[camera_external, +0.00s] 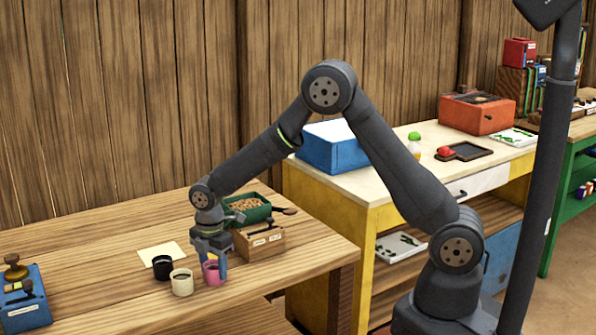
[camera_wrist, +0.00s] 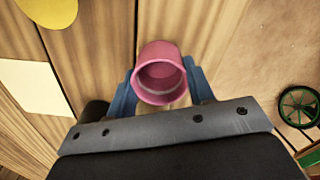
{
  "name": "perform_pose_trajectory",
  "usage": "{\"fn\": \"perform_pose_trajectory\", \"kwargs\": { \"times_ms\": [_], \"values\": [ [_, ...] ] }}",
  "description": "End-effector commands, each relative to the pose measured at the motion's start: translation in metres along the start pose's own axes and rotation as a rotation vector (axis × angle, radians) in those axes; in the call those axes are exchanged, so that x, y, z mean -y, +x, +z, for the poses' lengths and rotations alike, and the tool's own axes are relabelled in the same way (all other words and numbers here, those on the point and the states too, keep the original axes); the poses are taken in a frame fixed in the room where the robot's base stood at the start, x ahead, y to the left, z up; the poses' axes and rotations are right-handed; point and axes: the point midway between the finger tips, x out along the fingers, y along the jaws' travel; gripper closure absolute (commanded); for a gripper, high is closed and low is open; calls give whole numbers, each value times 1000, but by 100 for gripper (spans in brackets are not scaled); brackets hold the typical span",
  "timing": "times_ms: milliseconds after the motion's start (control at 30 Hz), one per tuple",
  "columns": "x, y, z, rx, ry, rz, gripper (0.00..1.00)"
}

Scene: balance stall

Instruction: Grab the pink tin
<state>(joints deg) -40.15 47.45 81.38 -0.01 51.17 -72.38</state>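The pink tin (camera_external: 211,275) is a small open-topped cup at the front of the wooden table. In the wrist view the tin (camera_wrist: 158,54) shows its round mouth and hollow inside. My gripper (camera_external: 215,267) is above it, pointing down, with a blue finger on each side of the tin. In the wrist view my gripper's fingers (camera_wrist: 161,74) lie against both sides with no clear gap, so it looks shut on the tin. I cannot tell whether the tin's bottom touches the table.
A cream tin (camera_external: 182,284) and a black tin (camera_external: 162,269) stand close on the left. A pale paper (camera_external: 160,253) lies behind them. A wooden box (camera_external: 260,244) and a green tray (camera_external: 247,210) stand close on the right. A blue device (camera_external: 24,305) is far left.

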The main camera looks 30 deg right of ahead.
Motion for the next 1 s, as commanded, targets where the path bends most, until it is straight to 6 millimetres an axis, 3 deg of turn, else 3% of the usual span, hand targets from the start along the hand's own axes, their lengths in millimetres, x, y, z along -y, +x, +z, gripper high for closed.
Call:
{"fn": "perform_pose_trajectory", "kwargs": {
  "times_ms": [67,433,567,700,1000],
  "values": [
    [0,0,0,0,0,0,74],
    [0,-5,0,0,0,2,75],
    [-1,-18,0,-1,0,3,75],
    [-1,-44,0,-2,0,5,75],
    [17,-82,67,-1,5,3,75]
  ]
}}
